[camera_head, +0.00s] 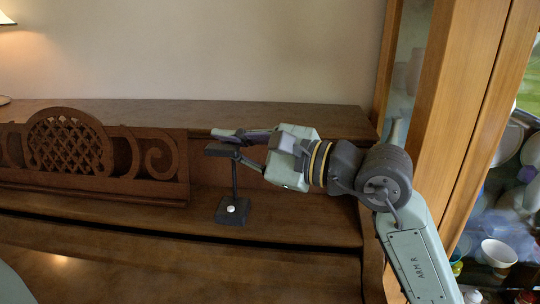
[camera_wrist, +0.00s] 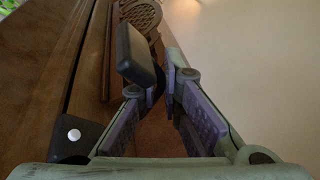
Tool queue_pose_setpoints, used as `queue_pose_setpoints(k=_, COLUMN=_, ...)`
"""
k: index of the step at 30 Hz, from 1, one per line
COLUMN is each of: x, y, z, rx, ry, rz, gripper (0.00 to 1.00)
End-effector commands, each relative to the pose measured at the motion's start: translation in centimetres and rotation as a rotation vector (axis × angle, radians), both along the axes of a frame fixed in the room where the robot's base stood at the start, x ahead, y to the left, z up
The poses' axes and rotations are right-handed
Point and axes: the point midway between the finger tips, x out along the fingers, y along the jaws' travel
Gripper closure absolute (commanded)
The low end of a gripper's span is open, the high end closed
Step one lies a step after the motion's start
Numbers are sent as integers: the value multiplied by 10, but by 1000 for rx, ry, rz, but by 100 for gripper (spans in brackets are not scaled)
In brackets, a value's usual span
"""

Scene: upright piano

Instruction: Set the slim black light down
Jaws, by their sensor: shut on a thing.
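The slim black light (camera_head: 235,180) has a square base with a round white button, a thin stem and a flat head. It is upright at the piano's lower ledge; I cannot tell whether its base touches the wood. My gripper (camera_head: 238,144) comes in from the right and is shut on the light near its head. In the wrist view, the light's dark head (camera_wrist: 138,55) is beside the fingertips of my gripper (camera_wrist: 158,85), and its base shows at the lower left. The fingers hide part of the stem.
The piano's carved music desk (camera_head: 100,155) stands left of the light. The piano top (camera_head: 290,114) runs behind my gripper and looks clear. A wooden cabinet (camera_head: 440,110) with glass and crockery rises close on the right. The lower ledge is bare around the base.

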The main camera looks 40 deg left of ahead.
Motion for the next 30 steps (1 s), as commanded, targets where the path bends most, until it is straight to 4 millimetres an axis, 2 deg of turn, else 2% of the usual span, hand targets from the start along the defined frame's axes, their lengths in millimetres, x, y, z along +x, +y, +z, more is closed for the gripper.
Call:
queue_pose_setpoints(k=1, x=15, y=-2, z=3, rx=3, ry=9, rz=-2, gripper=100)
queue_pose_setpoints(k=6, x=51, y=-8, z=-2, rx=2, ry=4, rz=-1, gripper=100)
queue_pose_setpoints(k=15, x=81, y=-13, z=-5, rx=2, ry=3, rz=-1, gripper=100)
queue_pose_setpoints(k=22, x=80, y=-14, z=-36, rx=3, ry=3, rz=1, gripper=100)
queue_pose_setpoints(k=30, x=80, y=-14, z=-42, rx=0, ry=-2, rz=0, gripper=100)
